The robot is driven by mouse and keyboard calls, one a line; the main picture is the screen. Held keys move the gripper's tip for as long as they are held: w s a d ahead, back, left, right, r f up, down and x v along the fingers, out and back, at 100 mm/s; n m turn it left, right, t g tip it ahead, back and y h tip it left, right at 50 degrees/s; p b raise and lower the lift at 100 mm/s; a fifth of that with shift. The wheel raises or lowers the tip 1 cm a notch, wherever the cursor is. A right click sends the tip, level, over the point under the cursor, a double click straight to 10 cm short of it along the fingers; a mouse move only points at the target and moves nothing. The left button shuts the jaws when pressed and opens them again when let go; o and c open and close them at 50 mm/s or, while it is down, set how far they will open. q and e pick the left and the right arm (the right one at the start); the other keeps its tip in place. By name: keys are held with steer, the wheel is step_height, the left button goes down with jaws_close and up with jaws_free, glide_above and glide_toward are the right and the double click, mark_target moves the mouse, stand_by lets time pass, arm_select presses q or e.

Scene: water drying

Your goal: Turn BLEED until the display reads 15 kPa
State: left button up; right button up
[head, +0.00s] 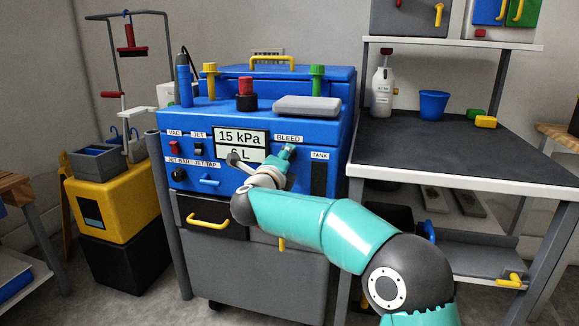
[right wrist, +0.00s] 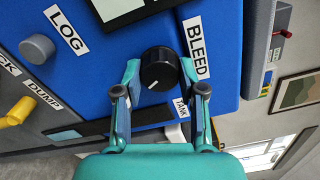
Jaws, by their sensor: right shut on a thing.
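The blue machine (head: 200,130) carries a display (head: 240,135) that reads 15 kPa on its upper line. The lower line seems to read 6 L, partly covered by my arm. The BLEED label (head: 288,138) is right of the display. In the right wrist view, the black BLEED knob (right wrist: 159,69) with a white pointer line sits beside its label (right wrist: 196,48). My right gripper (right wrist: 157,75) is shut on the knob, with one finger on each side. In the head view, my right gripper (head: 284,153) hides most of the knob. My left gripper is not in view.
A grey LOG knob (right wrist: 37,48) and a yellow DUMP handle (right wrist: 20,111) are near the gripper. A TANK gauge slot (head: 319,178) is right of BLEED. A dark-topped bench (head: 430,150) stands close on the right, and a yellow cart (head: 118,205) on the left.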

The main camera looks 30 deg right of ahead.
steer(key=shift+f+m+b, duration=0.35)
steer(key=shift+f+m, duration=0.15)
steer(key=shift+m, duration=0.1)
steer(key=o, duration=1.1)
steer(key=shift+r, duration=0.1)
steer(key=shift+c, duration=0.2)
steer(key=shift+o, duration=0.4)
steer(key=shift+r, duration=0.15)
steer(key=v, duration=1.2)
steer(key=shift+w, duration=0.1)
